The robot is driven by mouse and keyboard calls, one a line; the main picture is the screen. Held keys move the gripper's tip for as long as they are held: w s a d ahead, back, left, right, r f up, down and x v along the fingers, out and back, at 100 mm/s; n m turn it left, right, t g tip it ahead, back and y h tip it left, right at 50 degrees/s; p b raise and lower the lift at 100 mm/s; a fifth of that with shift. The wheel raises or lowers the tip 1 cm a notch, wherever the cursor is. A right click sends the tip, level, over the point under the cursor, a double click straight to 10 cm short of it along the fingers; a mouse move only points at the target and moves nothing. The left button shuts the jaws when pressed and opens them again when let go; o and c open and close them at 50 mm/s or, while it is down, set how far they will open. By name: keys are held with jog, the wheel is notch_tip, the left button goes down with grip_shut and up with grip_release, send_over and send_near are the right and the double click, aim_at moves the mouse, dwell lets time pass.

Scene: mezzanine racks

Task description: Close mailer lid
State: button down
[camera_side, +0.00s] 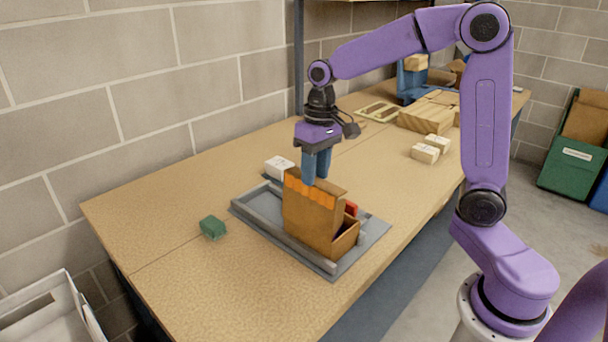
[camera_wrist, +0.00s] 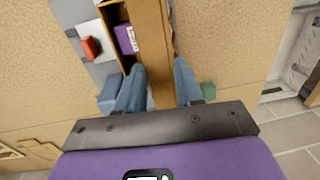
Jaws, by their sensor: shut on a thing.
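The brown cardboard mailer (camera_side: 325,235) sits in a grey tray fixture on the bench. Its lid (camera_side: 313,210) stands up, with an orange band along its upper part, and the box is open. My gripper (camera_side: 315,176) comes down from above with its blue fingers at the lid's top edge. In the wrist view the fingers of my gripper (camera_wrist: 158,66) stand on either side of the lid (camera_wrist: 152,40), shut on it. A purple item with a white label (camera_wrist: 126,38) lies inside the open mailer (camera_wrist: 112,14). The fingers hide part of the lid.
The grey tray (camera_side: 262,232) has raised rails. A red piece (camera_side: 351,208) stands by the mailer's far side. A white box (camera_side: 279,167) is behind it, and a green block (camera_side: 212,227) lies left. Small boxes (camera_side: 425,153) stand farther right. The bench front-left is clear.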

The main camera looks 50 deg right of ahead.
jog(key=d+f+y, duration=0.5)
jog(key=y, duration=0.1)
jog(key=d+f+y, duration=0.5)
jog(key=d+y, duration=0.1)
jog(key=shift+d+f+y, duration=0.3)
jog(key=shift+f, duration=0.1)
jog(key=shift+d+f, duration=0.1)
jog(key=shift+f, duration=0.35)
jog(key=c, duration=1.7)
grip_release()
jog(key=shift+f, duration=0.1)
jog(key=shift+c, duration=0.2)
jog(key=o, duration=0.9)
jog(key=shift+o, duration=0.2)
jog(key=shift+d, duration=0.15)
jog(key=v, duration=1.7)
jog(key=shift+r, duration=0.2)
